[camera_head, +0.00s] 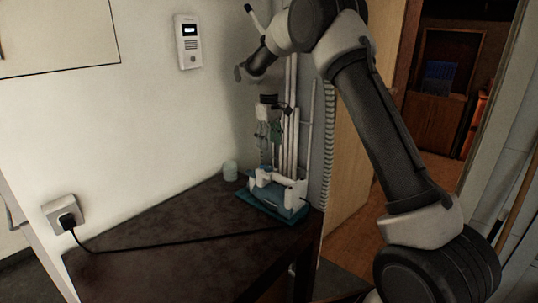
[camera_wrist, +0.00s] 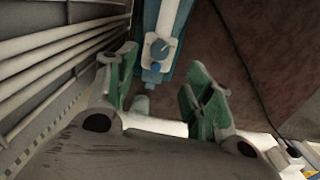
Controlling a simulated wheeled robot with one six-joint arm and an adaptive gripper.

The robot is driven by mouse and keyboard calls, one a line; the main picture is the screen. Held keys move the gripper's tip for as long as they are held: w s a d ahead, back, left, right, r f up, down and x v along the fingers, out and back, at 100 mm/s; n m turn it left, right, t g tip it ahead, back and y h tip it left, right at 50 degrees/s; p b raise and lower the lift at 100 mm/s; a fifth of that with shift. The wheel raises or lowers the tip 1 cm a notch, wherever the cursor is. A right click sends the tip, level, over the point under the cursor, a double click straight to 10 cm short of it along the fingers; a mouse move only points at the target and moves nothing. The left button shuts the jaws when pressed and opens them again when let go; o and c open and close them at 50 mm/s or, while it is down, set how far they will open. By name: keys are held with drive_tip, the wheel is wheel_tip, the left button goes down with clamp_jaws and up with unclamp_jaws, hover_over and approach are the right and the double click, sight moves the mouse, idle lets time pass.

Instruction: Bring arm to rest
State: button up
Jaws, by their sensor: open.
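My gripper (camera_wrist: 160,85) is open in the wrist view, with its green-padded fingers spread apart and nothing between them. In the head view my arm rises from the lower right and bends over at the top. That blue and white device (camera_wrist: 160,48) shows beyond the fingertips in the wrist view. I cannot tell the exact gap between them.
The device stands on a dark corner counter (camera_head: 170,235) by white vertical pipes (camera_head: 292,115). A small pale cup (camera_head: 230,171) is beside it. A black cable (camera_head: 150,247) runs from a wall plug (camera_head: 66,219). A wooden door (camera_head: 352,150) stands right.

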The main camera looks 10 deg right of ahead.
drive_tip(key=shift+r, duration=1.2)
